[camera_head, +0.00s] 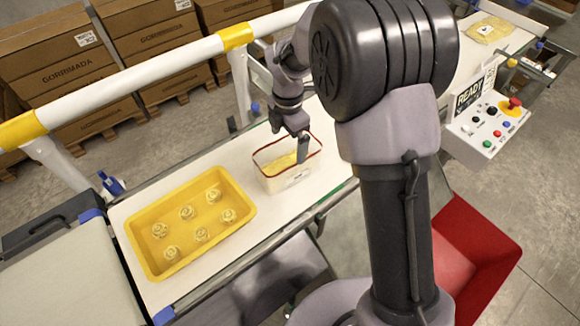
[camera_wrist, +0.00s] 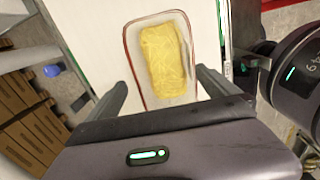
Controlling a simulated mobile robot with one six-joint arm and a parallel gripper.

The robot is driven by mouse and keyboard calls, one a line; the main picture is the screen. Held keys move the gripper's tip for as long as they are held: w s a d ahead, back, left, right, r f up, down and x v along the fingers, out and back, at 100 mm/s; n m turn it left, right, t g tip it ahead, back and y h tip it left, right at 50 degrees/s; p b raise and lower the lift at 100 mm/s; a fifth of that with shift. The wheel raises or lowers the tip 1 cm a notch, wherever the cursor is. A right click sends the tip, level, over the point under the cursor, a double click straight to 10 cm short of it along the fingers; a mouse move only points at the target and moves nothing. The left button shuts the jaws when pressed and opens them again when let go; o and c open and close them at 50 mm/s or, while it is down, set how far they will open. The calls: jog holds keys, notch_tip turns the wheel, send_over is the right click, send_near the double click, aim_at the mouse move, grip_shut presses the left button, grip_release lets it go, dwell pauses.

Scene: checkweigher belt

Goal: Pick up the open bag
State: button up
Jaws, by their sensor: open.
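The open bag (camera_head: 287,182) stands on the white belt, pale and see-through with a red rim around its open top. A yellow packet-like content shows inside it. In the wrist view the bag's red rim (camera_wrist: 126,52) surrounds the yellow content (camera_wrist: 163,55). My gripper (camera_head: 303,152) is over the bag, with one finger seen at its right side in the head view. In the wrist view my gripper (camera_wrist: 162,80) is open, with a finger on either side of the bag's near part. I cannot tell whether the fingers touch it.
A yellow tray (camera_head: 150,262) with several round pale items stands left of the bag on the belt (camera_head: 222,160). A flat yellow packet (camera_head: 490,29) lies at the far right. A white-and-yellow rail (camera_head: 170,62) runs behind. A control box (camera_head: 487,125) and red bin (camera_head: 470,245) are at right.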

aim_at(288, 163)
jog(key=s+f, duration=0.2)
jog(key=f, duration=0.1)
jog(key=shift+s+d+f, duration=0.25)
jog(key=shift+s+f, duration=0.15)
jog(key=shift+s+d+f+b, duration=0.1)
jog(key=shift+s+f+b, duration=0.1)
jog(key=shift+f+b, duration=0.2)
jog(key=shift+g, duration=0.4)
jog(key=w+f+b, duration=0.1)
jog(key=f, duration=0.1)
jog(key=w+a+f+b, duration=0.1)
jog(key=f, duration=0.1)
jog(key=w+f+b, duration=0.1)
jog(key=f, duration=0.2)
jog(key=shift+a+f, duration=0.1)
jog(key=shift+a, duration=0.05)
jog(key=shift+s+r, duration=0.4)
jog(key=shift+s, duration=0.05)
jog(key=shift+s+d+r, duration=0.15)
jog(key=shift+d+r, duration=0.05)
jog(key=shift+w, duration=0.3)
jog(key=c, duration=0.6)
jog(key=shift+r, duration=0.1)
jog(key=c, duration=0.7)
